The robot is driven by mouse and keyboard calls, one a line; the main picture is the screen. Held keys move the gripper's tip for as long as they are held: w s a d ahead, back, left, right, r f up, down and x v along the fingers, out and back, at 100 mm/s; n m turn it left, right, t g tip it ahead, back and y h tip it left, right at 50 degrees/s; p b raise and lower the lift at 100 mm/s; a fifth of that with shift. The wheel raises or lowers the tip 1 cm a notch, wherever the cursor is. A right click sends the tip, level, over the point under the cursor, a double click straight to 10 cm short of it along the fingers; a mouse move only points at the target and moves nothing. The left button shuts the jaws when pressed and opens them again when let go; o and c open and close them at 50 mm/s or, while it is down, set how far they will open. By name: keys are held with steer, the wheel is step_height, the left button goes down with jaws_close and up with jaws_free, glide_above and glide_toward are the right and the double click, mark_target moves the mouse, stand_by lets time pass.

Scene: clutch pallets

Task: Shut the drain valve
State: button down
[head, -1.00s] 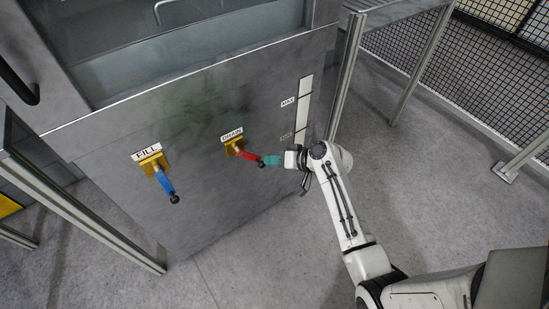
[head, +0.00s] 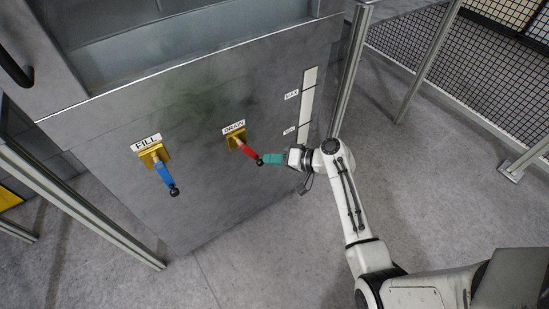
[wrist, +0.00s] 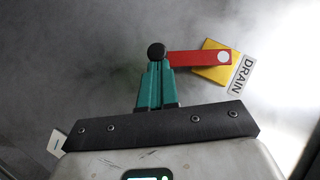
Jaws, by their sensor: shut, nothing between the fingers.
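The drain valve has a red lever (head: 249,152) on a yellow body (head: 236,139) under the DRAIN label (head: 234,127). The lever slants down to the right and ends in a black knob (head: 260,162). My teal gripper (head: 265,159) is at the knob from the right, its fingers shut with nothing between them. In the wrist view the black knob (wrist: 156,51) sits at the tips of my gripper (wrist: 155,66), and the red lever (wrist: 197,58) runs right to the yellow body (wrist: 217,62). I cannot tell whether the tips touch the knob.
The fill valve with its blue lever (head: 166,175) is to the left on the same grey tank front. A level strip (head: 308,104) with MAX and MIN labels and a metal post (head: 350,75) stand right of the drain valve. The floor below is clear.

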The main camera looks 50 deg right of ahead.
steer(key=a+f+m+t+y+b, duration=0.1)
steer(key=a+f+m+b, duration=0.1)
steer(key=shift+w+a+f+t+y+b, duration=0.2)
steer(key=shift+w+a+t+y+b, duration=0.15)
steer(key=shift+w+a+t+y, duration=0.05)
steer(key=shift+a, duration=0.15)
stand_by(0.7)
